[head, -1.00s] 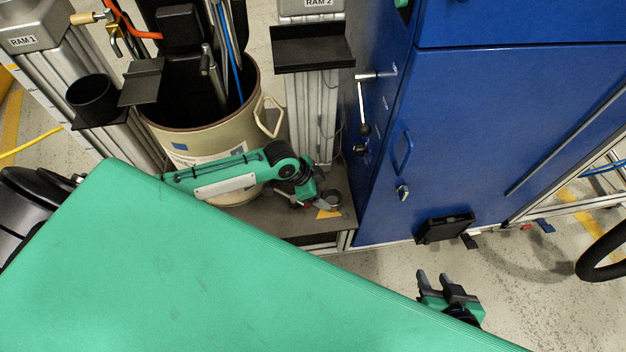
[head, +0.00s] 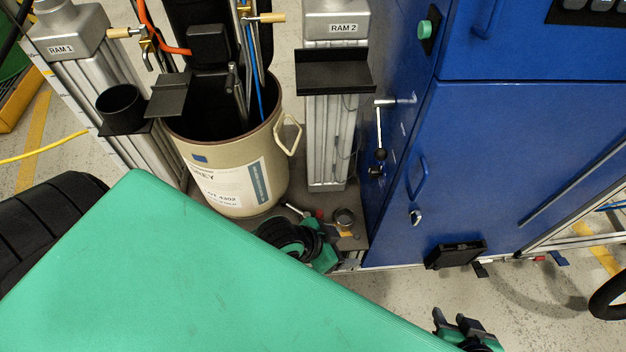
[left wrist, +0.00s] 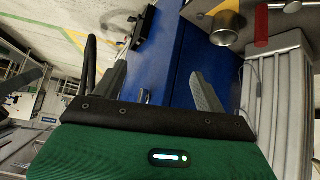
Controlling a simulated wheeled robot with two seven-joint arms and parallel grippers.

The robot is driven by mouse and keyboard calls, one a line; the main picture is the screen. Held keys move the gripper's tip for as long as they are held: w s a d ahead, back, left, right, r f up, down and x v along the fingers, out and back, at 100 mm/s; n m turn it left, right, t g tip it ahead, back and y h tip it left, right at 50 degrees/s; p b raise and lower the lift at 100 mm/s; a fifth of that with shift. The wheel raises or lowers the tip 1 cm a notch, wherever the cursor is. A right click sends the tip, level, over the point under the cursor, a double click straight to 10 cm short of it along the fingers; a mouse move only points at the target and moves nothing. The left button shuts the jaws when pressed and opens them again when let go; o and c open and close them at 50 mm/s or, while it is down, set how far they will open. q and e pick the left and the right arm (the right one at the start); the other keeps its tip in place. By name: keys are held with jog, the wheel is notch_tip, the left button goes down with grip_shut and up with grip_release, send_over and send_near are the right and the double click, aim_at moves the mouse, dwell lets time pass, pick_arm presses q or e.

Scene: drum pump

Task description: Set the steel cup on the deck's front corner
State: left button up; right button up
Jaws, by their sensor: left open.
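The steel cup (head: 344,217) stands upright on the grey deck (head: 352,242), near its front right corner and beside a yellow mark (head: 345,233). In the left wrist view the cup (left wrist: 227,28) is at the top, beyond the fingers and apart from them. My left gripper (left wrist: 158,88) is open, with nothing between its fingers. In the head view its green body (head: 325,258) is just in front of the cup; its fingers are not clear there. My right gripper (head: 450,318) is open and empty at the lower right, over the floor.
Open floor (head: 390,290) lies in front.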

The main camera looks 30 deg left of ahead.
pick_arm(q)
jog(key=s+a+r+n+t+y, duration=0.1)
jog(key=s+a+r+n+y, duration=0.1)
jog(key=s+a+n, duration=0.1)
jog(key=shift+s+a+r+n+y, duration=0.2)
jog(key=shift+s+a+n+y, duration=0.2)
jog(key=shift+s+a, duration=0.4)
jog(key=shift+w+a, duration=0.1)
jog(key=shift+w, duration=0.1)
